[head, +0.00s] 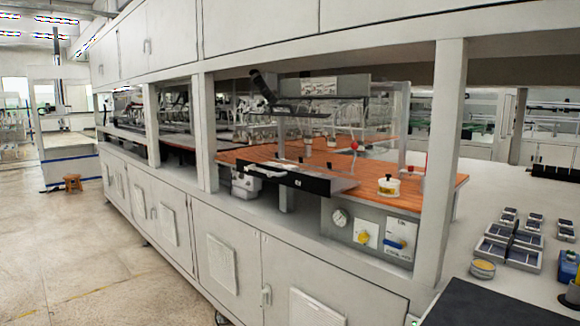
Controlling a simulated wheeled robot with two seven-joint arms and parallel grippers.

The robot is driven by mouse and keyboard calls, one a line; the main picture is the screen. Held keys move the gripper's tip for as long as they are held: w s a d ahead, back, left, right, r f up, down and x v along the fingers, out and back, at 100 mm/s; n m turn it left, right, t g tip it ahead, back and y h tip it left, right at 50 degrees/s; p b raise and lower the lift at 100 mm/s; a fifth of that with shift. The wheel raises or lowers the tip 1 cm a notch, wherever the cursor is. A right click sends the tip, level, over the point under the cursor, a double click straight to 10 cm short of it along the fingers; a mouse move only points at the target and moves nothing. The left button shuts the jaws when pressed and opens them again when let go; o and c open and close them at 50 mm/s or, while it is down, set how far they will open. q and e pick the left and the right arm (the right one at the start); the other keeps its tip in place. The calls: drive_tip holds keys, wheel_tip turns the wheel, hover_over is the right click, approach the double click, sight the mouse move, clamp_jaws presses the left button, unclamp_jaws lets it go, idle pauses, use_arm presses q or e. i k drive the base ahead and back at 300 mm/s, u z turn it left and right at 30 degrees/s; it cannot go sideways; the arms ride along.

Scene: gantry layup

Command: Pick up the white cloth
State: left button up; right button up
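I cannot make out the white cloth for certain. A small, flat, whitish thing (262,171) lies at the left end of a black ledge (318,185) in the middle of the head view, but it is too small to tell whether it is cloth. Neither of my grippers is in view.
A long grey cabinet bench (185,215) with upright posts (441,160) runs across the view. An orange-brown worktop (408,197) sits behind the posts.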

sight(289, 167)
drive_tip(key=u, duration=0.5)
drive_tip(key=k, duration=1.15)
drive_tip(key=u, duration=1)
drive_tip(key=i, duration=4.5)
drive_tip(key=z, duration=1.5)
drive_tip(key=i, duration=1.3)
drive_tip(key=z, duration=1.3)
